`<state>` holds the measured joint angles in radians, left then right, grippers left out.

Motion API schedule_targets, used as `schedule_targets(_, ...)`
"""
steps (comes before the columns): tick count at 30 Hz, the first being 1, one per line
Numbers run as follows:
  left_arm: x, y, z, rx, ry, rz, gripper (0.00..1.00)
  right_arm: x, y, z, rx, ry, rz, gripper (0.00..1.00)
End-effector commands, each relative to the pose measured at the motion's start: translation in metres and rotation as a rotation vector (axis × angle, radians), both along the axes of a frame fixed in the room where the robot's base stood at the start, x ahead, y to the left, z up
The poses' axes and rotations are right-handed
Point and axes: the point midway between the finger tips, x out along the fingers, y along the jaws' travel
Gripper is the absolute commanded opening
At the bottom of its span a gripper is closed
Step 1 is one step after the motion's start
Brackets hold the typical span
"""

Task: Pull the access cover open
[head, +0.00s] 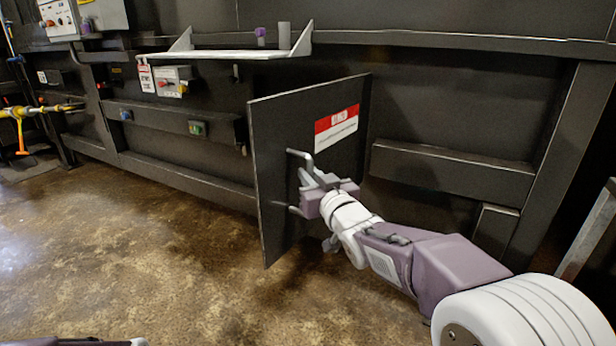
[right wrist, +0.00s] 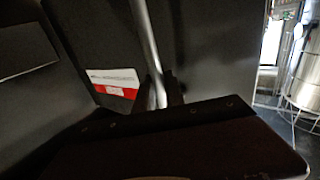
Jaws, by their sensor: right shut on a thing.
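The access cover (head: 272,132) is a dark flat panel with a red and white label (head: 337,128). It stands out from the dark machine wall at an angle, swung partly open. Its metal bar handle (head: 300,155) is on the face toward my right arm. My right gripper (head: 308,184) is shut on the handle. In the right wrist view the handle (right wrist: 146,45) runs up from between the dark fingers (right wrist: 160,90), with the cover's label (right wrist: 113,84) to its left. The fingertips are partly hidden behind the gripper body. My left gripper is not clearly in view.
A white shelf (head: 225,54) juts from the machine above and left of the cover, with a purple and a grey piece by it. A switch box (head: 172,81) and a beam with buttons (head: 170,121) are left. The brown floor (head: 150,250) in front is clear.

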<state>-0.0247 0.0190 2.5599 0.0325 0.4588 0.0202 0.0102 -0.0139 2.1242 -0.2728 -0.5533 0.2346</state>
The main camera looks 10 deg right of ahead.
Motion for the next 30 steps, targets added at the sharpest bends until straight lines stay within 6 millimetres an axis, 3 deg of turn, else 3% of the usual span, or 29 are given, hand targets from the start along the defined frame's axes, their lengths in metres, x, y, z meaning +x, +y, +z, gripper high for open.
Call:
schedule_targets(9,0.000,0.000,0.000,0.000,0.000,0.000,0.36,0.000,-0.002,0.004,0.005,-0.008,-0.005,0.00)
schedule_targets(10,0.000,0.000,0.000,0.000,0.000,0.000,0.36,0.000,-0.002,0.004,0.005,-0.008,-0.006,0.23)
schedule_targets(12,0.000,0.000,0.000,0.000,0.000,0.000,0.36,0.000,-0.002,0.004,0.004,-0.009,-0.005,0.36)
schedule_targets(23,0.000,0.000,0.004,0.000,0.000,0.000,0.36,-0.005,-0.002,0.004,0.002,-0.005,-0.003,0.36)
schedule_targets(30,0.000,0.000,0.023,0.000,0.000,0.000,0.36,-0.050,-0.008,0.007,0.001,-0.006,-0.005,0.36)
